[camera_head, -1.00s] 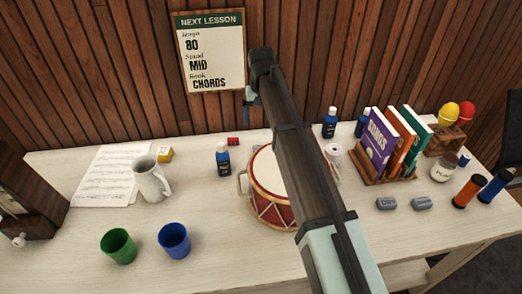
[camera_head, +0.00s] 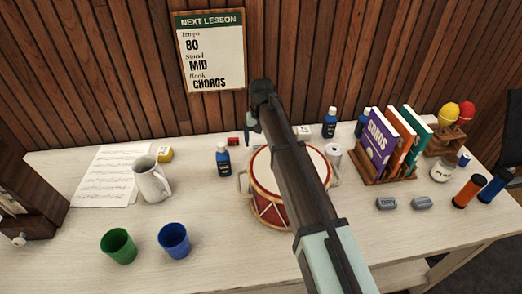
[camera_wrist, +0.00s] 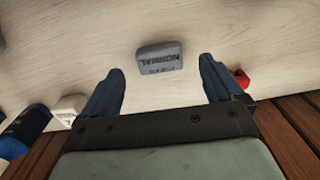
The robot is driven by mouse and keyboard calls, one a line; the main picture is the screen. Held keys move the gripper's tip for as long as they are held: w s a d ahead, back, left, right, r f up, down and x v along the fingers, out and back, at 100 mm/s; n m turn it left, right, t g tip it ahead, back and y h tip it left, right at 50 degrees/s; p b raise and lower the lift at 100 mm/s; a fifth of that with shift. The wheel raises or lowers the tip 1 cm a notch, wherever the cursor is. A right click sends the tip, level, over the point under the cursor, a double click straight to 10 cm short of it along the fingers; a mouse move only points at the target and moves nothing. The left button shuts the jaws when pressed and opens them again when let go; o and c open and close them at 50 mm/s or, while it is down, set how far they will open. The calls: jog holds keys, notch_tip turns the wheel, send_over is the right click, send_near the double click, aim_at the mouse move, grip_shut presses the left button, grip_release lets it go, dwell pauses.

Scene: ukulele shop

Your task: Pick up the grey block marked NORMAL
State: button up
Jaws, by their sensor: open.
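The grey block marked NORMAL (camera_wrist: 160,57) lies on the pale table in the wrist view, its lettering upside down there. It sits just beyond my gripper (camera_wrist: 163,78), roughly centred between the two spread fingers and apart from both. My gripper is open and empty. In the head view my gripper (camera_head: 250,122) hangs over the back of the table, near the wall. I cannot make out the NORMAL block in the head view; my arm may hide it.
A red block (camera_wrist: 241,78) lies close outside one finger, a white block (camera_wrist: 68,108) outside the other. A drum (camera_head: 268,205) stands below my arm. A blue bottle (camera_head: 223,160) is nearby. Two other grey blocks (camera_head: 386,203) (camera_head: 422,203) lie front right.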

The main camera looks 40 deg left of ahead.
aim_at(261, 145)
notch_tip(261, 145, down, 4)
jog(key=shift+w+r, duration=0.1)
jog(key=shift+r, duration=0.05)
jog(key=c, duration=1.1)
jog(key=shift+r, duration=0.1)
jog(key=shift+c, duration=0.2)
